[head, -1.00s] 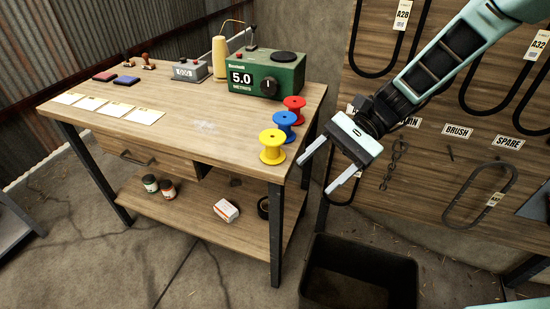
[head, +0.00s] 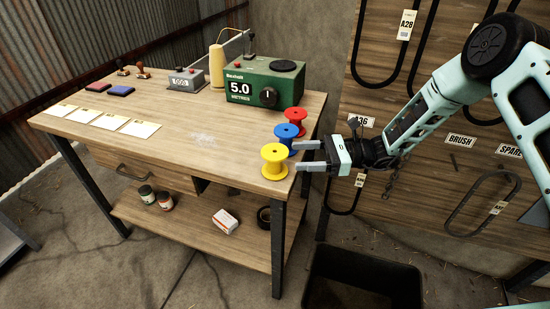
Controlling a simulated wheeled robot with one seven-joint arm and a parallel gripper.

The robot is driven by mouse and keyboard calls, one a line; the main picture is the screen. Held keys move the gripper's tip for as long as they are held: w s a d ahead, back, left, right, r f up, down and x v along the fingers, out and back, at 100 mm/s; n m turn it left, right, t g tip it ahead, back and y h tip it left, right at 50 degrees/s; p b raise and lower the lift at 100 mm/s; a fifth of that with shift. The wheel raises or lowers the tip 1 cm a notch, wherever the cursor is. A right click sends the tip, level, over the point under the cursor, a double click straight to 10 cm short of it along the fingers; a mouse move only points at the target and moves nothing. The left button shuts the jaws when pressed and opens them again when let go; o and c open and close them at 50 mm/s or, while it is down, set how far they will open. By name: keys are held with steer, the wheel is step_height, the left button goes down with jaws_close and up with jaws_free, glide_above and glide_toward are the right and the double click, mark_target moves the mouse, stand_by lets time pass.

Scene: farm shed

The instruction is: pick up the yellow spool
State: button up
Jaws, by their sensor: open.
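The yellow spool (head: 274,161) stands upright near the front right corner of the wooden workbench (head: 200,150). A blue spool (head: 287,136) stands just behind it, and a red spool (head: 294,119) behind that. My gripper (head: 302,156) is open and empty at the bench's right edge. Its fingers point left, toward the spools. The near finger's tip is close to the right side of the yellow spool; I cannot tell whether it touches. The far finger's tip is beside the blue spool.
A green metre box (head: 262,85) stands behind the spools. Paper cards (head: 102,119) and ink pads (head: 120,90) lie to the left. A dark bin (head: 360,278) stands on the floor at right. The board of hanging belts (head: 410,190) is behind my arm.

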mark_target(275, 158)
steer(key=a, duration=0.2)
steer(key=a+p, duration=0.1)
steer(key=a, duration=0.2)
steer(key=a+p, duration=0.1)
steer(key=a, duration=0.1)
steer(key=shift+s+a, duration=0.3)
steer(key=shift+a, duration=0.05)
steer(key=c, duration=1.1)
